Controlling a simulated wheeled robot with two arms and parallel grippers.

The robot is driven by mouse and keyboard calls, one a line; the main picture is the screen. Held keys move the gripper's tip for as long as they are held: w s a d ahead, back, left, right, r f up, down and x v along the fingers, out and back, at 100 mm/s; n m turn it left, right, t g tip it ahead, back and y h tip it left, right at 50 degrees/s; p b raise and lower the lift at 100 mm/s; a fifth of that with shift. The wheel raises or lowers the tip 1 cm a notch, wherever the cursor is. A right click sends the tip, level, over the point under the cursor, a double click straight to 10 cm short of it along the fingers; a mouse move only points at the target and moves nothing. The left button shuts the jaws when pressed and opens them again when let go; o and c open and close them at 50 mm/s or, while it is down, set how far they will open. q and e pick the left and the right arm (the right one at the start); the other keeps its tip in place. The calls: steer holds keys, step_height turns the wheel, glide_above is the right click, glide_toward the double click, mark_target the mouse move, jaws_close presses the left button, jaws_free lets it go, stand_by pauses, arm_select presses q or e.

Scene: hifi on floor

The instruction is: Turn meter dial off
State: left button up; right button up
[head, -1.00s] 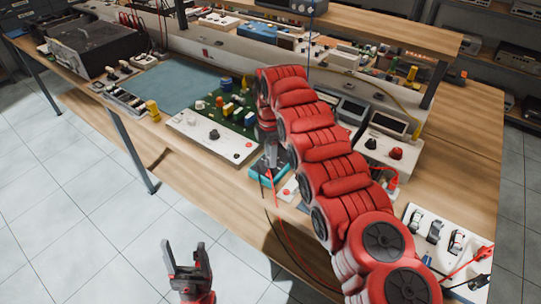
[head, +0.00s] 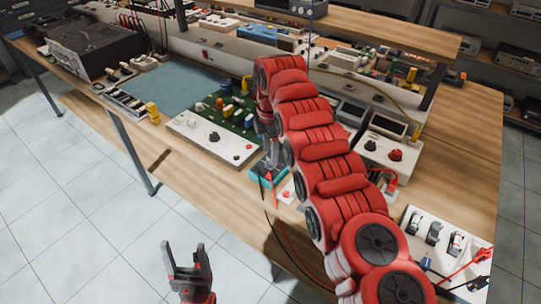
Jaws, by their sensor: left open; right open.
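The teal meter (head: 257,177) lies on the wooden bench near its front edge. Red and dark leads come off it and hang over the edge. Its dial is hidden under my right gripper. My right gripper (head: 270,166) points down at the meter, with its fingers at or just above its face; I cannot tell whether they touch it. It is open, and my red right arm partly covers it. My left gripper (head: 187,268) is open and empty, in front of the bench over the tiled floor, well apart from the meter.
A white-and-green circuit board (head: 213,137) with knobs stands left of the meter. A white box with black and red knobs (head: 385,157) is behind my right arm. A white switch panel (head: 440,236) with red clips lies at the right. A blue mat (head: 180,85) is clear.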

step_height(320, 180, up, 14)
steer(key=p, duration=1.3)
